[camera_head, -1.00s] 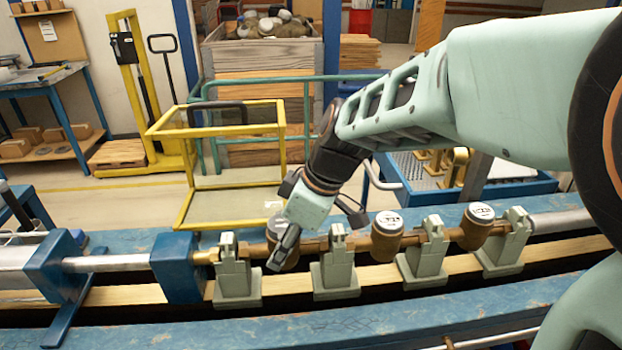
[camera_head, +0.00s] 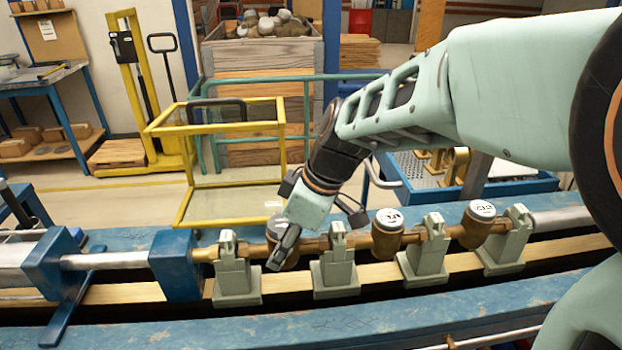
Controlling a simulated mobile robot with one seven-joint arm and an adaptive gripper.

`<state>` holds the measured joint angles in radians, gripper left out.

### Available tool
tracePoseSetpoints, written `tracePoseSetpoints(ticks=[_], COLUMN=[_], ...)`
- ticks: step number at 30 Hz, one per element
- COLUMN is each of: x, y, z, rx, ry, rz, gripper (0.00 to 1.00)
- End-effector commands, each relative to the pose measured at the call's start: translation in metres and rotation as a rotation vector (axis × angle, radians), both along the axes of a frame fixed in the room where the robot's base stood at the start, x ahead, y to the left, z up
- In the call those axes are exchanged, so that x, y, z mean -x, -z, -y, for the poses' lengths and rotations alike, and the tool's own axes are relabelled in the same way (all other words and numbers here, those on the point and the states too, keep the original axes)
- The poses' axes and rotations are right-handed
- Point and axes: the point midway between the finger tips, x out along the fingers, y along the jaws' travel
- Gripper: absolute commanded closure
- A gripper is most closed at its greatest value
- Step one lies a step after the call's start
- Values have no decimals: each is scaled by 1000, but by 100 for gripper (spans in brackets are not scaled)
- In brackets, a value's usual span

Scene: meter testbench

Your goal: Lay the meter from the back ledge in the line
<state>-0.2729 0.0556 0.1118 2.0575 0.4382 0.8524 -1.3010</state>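A bronze meter (camera_head: 285,259) sits in the line at the left, between the first two grey-green supports. My gripper (camera_head: 284,250) is over it and hides most of its body and top. One dark finger shows in front of the meter; I cannot tell whether the fingers are closed on it. Two more meters with white dials, a middle one (camera_head: 387,236) and a right one (camera_head: 478,222), sit upright in the line between the other supports. The line's left clamp (camera_head: 178,264) is a blue block with a brass end pointing at the left meter.
Grey-green supports (camera_head: 236,281) stand along the wooden rail (camera_head: 380,276). A blue bench edge (camera_head: 300,328) runs in front. Behind stand a yellow frame cart (camera_head: 231,152) and a blue tray with brass parts (camera_head: 470,187). My forearm crosses the upper right.

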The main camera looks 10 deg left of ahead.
Motion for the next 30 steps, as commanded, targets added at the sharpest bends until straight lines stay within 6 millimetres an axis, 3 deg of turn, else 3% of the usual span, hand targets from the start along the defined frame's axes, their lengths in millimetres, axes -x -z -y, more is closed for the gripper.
tracePoseSetpoints(ticks=[5,6,11,20,30], x=[-1,-1,-1,0,0], y=[-1,-1,-1,0,-28], z=[0,0,0,0,0], rx=[-2,-2,-2,1,-1], ry=[0,1,1,-1,0], rz=[3,3,2,-2,1], gripper=[100,55,37,36,36])
